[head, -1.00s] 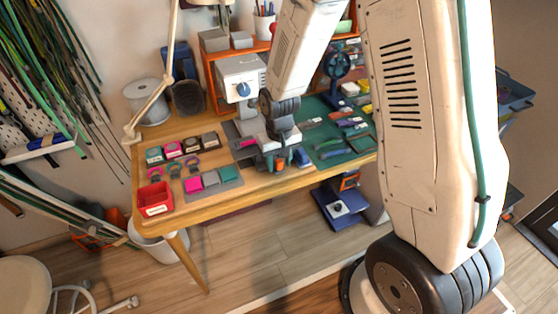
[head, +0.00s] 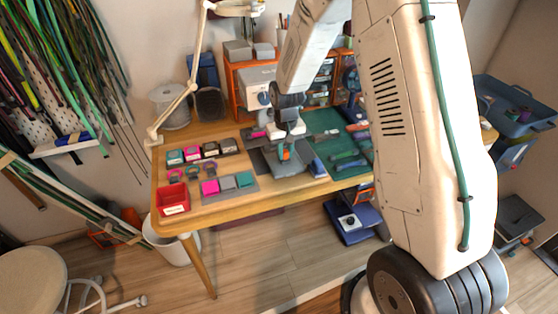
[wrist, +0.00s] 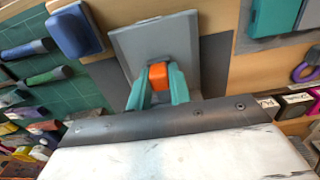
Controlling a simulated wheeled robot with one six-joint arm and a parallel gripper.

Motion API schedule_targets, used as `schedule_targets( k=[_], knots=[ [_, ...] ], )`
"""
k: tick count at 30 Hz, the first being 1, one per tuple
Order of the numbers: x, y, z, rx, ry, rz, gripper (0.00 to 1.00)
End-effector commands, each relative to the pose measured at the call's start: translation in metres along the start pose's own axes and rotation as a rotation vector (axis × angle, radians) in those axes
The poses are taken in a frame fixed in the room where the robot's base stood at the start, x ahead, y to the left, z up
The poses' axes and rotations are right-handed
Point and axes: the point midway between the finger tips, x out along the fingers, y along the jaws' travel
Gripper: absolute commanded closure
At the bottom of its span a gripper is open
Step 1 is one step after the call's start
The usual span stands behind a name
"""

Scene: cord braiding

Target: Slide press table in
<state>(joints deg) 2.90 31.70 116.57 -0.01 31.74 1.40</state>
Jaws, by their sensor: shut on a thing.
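The press (head: 258,78), a pale box with a dark knob, stands at the back of the desk. The grey press table (wrist: 130,45) lies low in front of it; it also shows in the head view (head: 270,164). An orange handle (wrist: 160,77) stands on the plate. My gripper (head: 285,153) is over the plate, its teal fingers shut on the handle, one on each side. In the wrist view, my gripper (wrist: 159,80) hides part of the plate. In the head view, my arm hides part of the press front.
A green mat (head: 322,124) with tools lies right of the plate. A blue block (wrist: 74,28) sits close beside it. On the left are a tray of coloured pads (head: 228,183), spool boxes (head: 210,150) and a red bin (head: 173,199).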

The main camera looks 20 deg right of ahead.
Motion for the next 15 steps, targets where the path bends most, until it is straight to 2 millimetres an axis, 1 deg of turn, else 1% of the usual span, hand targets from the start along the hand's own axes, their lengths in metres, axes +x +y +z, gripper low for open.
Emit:
schedule_targets(
  k=[3, 10, 11, 12, 13, 15],
  knots=[
    [-0.0003, 0.004, -0.003, 0.005, 0.002, 0.0, 1.0],
    [-0.0003, 0.0035, -0.0027, 0.005, 0.002, 0.0, 1.0],
    [-0.0003, 0.0035, -0.0027, 0.005, 0.002, 0.0, 0.72],
    [-0.0003, 0.0034, -0.0026, 0.004, 0.002, 0.0, 0.61],
    [-0.0003, 0.0034, -0.0026, 0.005, 0.002, 0.0, 0.58],
    [-0.0003, 0.0035, -0.0024, 0.005, 0.001, 0.0, 0.58]
  ],
)
